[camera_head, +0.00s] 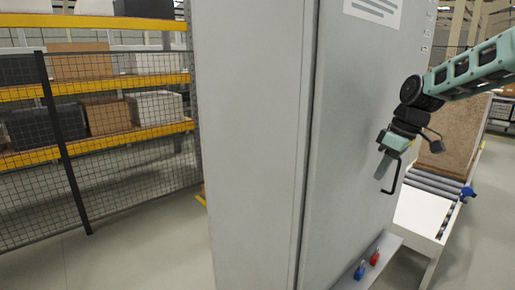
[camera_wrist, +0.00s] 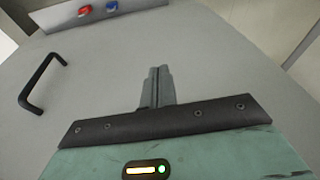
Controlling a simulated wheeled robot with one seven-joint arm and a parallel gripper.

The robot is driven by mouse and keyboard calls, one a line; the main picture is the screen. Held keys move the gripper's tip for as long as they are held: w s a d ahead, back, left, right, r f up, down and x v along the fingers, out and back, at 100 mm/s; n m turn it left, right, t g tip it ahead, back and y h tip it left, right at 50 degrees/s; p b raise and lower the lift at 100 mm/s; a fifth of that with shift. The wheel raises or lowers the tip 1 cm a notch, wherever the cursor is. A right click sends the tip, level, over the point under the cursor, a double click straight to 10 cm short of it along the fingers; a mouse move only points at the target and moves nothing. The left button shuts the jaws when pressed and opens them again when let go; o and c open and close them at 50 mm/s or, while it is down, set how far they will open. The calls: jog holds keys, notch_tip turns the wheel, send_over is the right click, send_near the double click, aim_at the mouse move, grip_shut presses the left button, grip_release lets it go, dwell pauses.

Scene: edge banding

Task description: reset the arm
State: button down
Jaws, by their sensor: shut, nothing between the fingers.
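My gripper (camera_head: 380,144) is at the right in the head view, in front of the grey cabinet door, at the end of my raised teal arm. In the wrist view its two grey fingers (camera_wrist: 158,72) are together with nothing between them. The black door handle (camera_head: 391,178) is just below my gripper in the head view. In the wrist view the handle (camera_wrist: 40,85) stands off the door panel (camera_wrist: 110,60) to the left, apart from the fingers. Whether the fingertips touch the panel, I cannot tell.
A red (camera_head: 374,258) and a blue item (camera_head: 360,270) sit on a ledge (camera_head: 385,250) at the cabinet's foot. A roller conveyor (camera_head: 430,185) with a brown board (camera_head: 450,145) stands behind at right. A mesh fence (camera_head: 100,150) and shelves are at left.

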jog(key=s+a+f+g+h, duration=0.1)
jog(key=s+a+f, duration=0.1)
jog(key=s+a, duration=1.55)
jog(key=s+f, duration=0.2)
jog(key=s, duration=0.8)
jog(key=s+f+m+h, duration=0.1)
jog(key=s+f, duration=0.1)
jog(key=s, duration=0.8)
jog(key=shift+s+a+f, duration=0.15)
jog(key=shift+a, duration=0.25)
